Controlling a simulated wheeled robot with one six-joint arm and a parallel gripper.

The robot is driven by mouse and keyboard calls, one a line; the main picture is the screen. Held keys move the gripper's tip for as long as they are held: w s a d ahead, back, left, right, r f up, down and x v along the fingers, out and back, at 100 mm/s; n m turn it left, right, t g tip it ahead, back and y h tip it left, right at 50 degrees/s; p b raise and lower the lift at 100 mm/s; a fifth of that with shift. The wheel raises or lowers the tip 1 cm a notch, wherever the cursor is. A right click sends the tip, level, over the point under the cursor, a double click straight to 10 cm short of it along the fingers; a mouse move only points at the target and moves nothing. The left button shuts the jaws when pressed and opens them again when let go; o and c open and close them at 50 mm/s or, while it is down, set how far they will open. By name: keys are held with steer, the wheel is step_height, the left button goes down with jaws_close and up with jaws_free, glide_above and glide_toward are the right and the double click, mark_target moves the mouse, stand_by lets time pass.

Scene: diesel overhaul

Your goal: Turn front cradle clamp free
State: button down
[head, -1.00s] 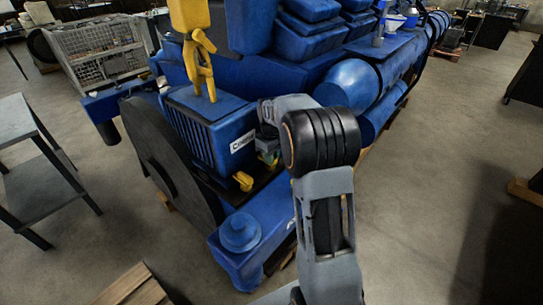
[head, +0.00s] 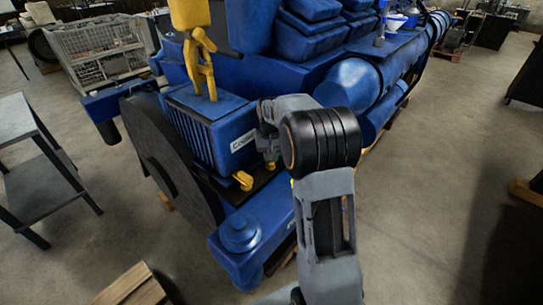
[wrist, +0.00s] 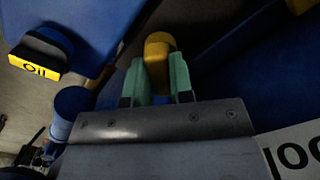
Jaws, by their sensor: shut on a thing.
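My gripper (wrist: 157,82) is shut on a yellow clamp handle (wrist: 158,50) in the wrist view, with one green fingertip on each side of it. In the head view my gripper is beside the right side of the blue cooler (head: 213,130), mostly hidden by my own wrist. A little yellow of the held clamp (head: 271,165) shows below it. A second yellow clamp (head: 243,181) sits at the cooler's near lower corner, apart from my gripper. I cannot tell from the pictures whether the held clamp is loose.
A yellow hoist hook (head: 200,65) hangs down to the cooler's top. The large blue engine (head: 310,40) stands behind. A yellow-and-black oil cap (wrist: 42,55) shows at the left in the wrist view.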

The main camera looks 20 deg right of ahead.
steer(key=m, duration=0.5)
steer(key=shift+a+m, duration=0.1)
steer(key=shift+m, duration=0.2)
steer(key=shift+w+m, duration=0.1)
steer(key=shift+m, duration=2)
steer(key=c, duration=1)
jaws_free()
step_height(320, 180, up, 14)
steer(key=shift+b, duration=0.4)
steer(key=shift+a, duration=0.1)
